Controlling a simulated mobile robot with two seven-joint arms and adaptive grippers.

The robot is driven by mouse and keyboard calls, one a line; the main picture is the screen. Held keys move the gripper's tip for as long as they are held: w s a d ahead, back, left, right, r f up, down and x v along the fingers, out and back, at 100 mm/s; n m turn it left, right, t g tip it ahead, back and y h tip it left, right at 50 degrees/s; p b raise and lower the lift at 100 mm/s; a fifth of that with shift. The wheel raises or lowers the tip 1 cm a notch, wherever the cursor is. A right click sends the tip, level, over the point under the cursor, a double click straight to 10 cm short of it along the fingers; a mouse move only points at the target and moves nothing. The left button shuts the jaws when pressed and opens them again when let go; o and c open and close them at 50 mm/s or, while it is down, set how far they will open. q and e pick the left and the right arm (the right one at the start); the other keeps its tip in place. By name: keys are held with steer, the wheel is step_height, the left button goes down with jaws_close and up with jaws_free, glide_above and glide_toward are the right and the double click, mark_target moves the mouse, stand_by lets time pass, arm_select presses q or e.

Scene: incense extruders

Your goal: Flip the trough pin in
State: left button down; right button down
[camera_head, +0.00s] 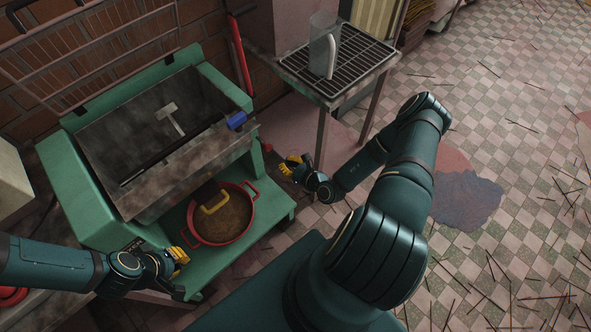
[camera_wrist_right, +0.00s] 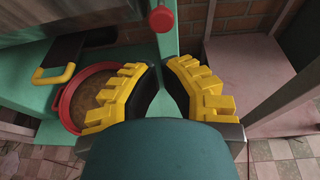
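A dark metal trough (camera_head: 110,160) sits in a green machine frame (camera_head: 85,193), with a T-shaped grey piece (camera_head: 170,117) inside it. A blue block (camera_head: 236,120) is on the trough's right end, and a small red knob (camera_head: 266,147) sits below it on the frame's side. The red knob also shows in the right wrist view (camera_wrist_right: 161,19). I cannot tell for sure which part is the pin. My right gripper (camera_head: 287,166) is beside the frame's right side, below and right of the knob, open and empty. My left gripper (camera_head: 180,258) is near the frame's lower front; its opening is unclear.
A red pan (camera_head: 222,243) with brown contents stands on the green shelf under the trough, near a yellow-edged handle (camera_head: 214,204). A rack table (camera_head: 345,62) holding a clear cylinder (camera_head: 322,45) stands behind right. Thin sticks litter the checkered floor (camera_head: 500,110).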

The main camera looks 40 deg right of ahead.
mark_target(269, 149)
steer(key=r+b+x, duration=0.1)
steer(key=x, duration=0.6)
steer(key=shift+w, duration=0.2)
steer(key=shift+r, duration=0.1)
steer(key=w, duration=0.4)
steer(key=shift+a, duration=0.25)
